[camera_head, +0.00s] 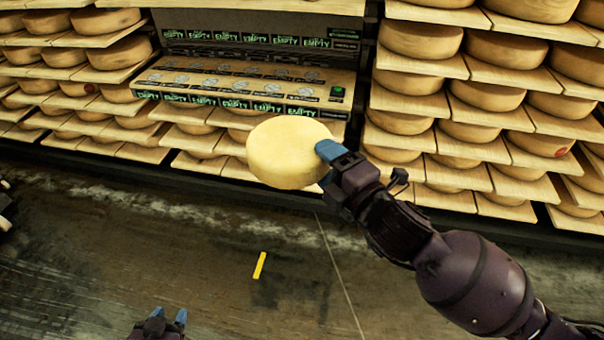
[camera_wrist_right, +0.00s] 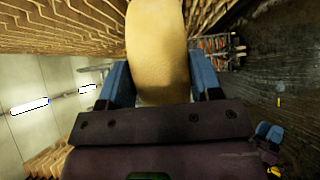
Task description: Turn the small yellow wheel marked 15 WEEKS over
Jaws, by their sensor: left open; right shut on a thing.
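The yellow wheel (camera_head: 288,153) is held up in the air in front of the shelves, tilted, with one broad face turned partly toward the head camera. No 15 WEEKS mark can be read on it. My right gripper (camera_head: 328,162) is shut on its right edge. In the right wrist view the wheel (camera_wrist_right: 157,45) stands edge-on between the blue fingers (camera_wrist_right: 158,88). My left gripper (camera_head: 167,318) is low at the bottom edge of the head view, open and empty, well away from the wheel.
A rack (camera_head: 250,82) with rows of green EMPTY labels stands behind the wheel. Shelves of larger wheels (camera_head: 420,40) flank it on both sides. A small yellow strip (camera_head: 259,265) lies on the dark floor (camera_head: 190,240), which is otherwise mostly clear.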

